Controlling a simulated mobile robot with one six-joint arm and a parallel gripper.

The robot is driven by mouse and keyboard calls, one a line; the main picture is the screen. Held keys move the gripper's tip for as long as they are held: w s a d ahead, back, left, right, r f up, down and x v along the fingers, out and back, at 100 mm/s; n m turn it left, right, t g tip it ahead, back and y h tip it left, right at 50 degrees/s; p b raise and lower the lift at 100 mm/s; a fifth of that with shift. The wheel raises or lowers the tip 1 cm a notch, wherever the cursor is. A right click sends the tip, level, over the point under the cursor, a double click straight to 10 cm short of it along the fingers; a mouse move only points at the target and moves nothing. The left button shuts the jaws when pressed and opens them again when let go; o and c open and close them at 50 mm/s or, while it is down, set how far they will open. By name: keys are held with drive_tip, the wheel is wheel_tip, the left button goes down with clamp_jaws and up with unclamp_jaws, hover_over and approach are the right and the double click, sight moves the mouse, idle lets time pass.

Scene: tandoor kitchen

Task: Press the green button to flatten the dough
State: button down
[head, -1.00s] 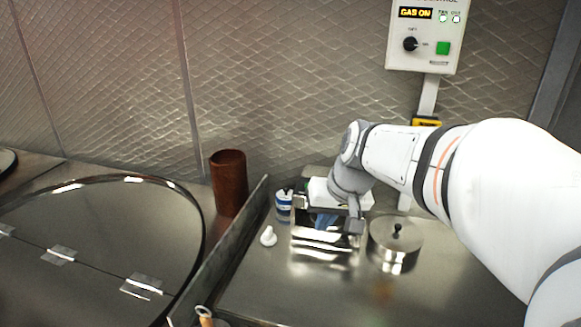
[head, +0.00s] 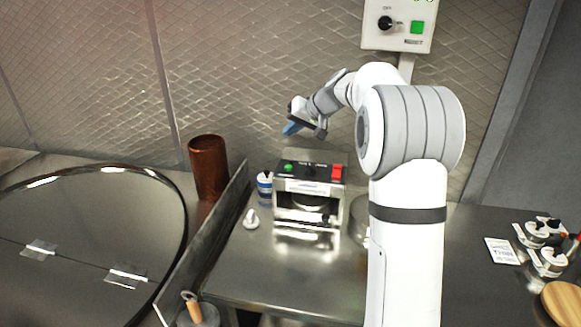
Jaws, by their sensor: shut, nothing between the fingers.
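A dough press (head: 310,214) stands on the steel counter. A green button (head: 288,168) is on the left of its top panel and a red button (head: 337,172) on the right. My gripper (head: 290,129) is in the air above the press, near the green button's side of it and apart from it. Its blue fingers are shut and hold nothing. Both buttons show clear of the gripper.
A wall control box (head: 398,25) has another green button. A rusty cylinder (head: 208,168) stands behind the metal divider (head: 205,240), left of the press. A blue-and-white can (head: 264,187) and a small white object (head: 251,219) are beside the press. A pot (head: 358,232) is partly hidden by my arm.

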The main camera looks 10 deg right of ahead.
drive_tip(key=shift+f, duration=0.1)
drive_tip(key=b, duration=0.5)
hover_over(289, 168)
drive_tip(key=f, duration=0.7)
drive_tip(key=shift+d+f, duration=0.3)
drive_tip(key=shift+d, duration=0.1)
drive_tip(key=shift+f+b, duration=0.55)
drive_tip(key=shift+b, duration=0.15)
idle(0.6)
drive_tip(key=shift+f+b, duration=0.45)
drive_tip(key=shift+b, duration=0.1)
